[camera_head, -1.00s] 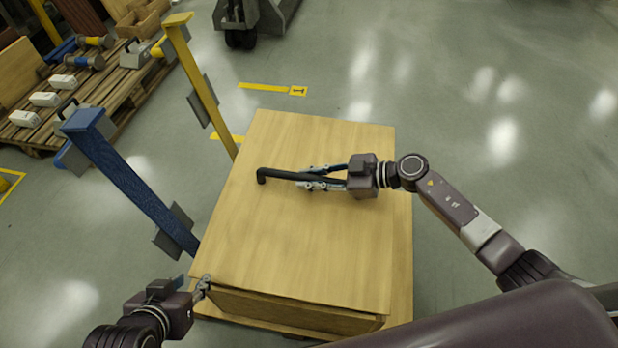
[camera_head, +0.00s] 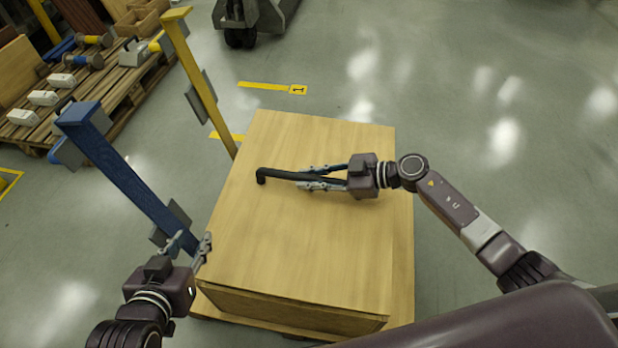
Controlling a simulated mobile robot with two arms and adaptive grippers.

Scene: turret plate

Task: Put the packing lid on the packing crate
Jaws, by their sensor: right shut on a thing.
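The packing lid (camera_head: 300,240) is a flat pale wooden panel with a black bar handle (camera_head: 275,175) across it. It lies on top of the wooden packing crate (camera_head: 290,309), covering its opening; a narrow dark line shows between lid and front wall. My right gripper (camera_head: 312,178) is shut on the black handle from the right. My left gripper (camera_head: 188,247) is open and empty beside the lid's near left edge, with its fingers pointing away from me. The inside of the crate is hidden.
A blue post (camera_head: 125,175) and a yellow post (camera_head: 200,85) with grey plates stand left of the crate. A pallet (camera_head: 110,95) with tools and white boxes is at the upper left. A pallet jack (camera_head: 250,20) stands at the back. The floor at right is clear.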

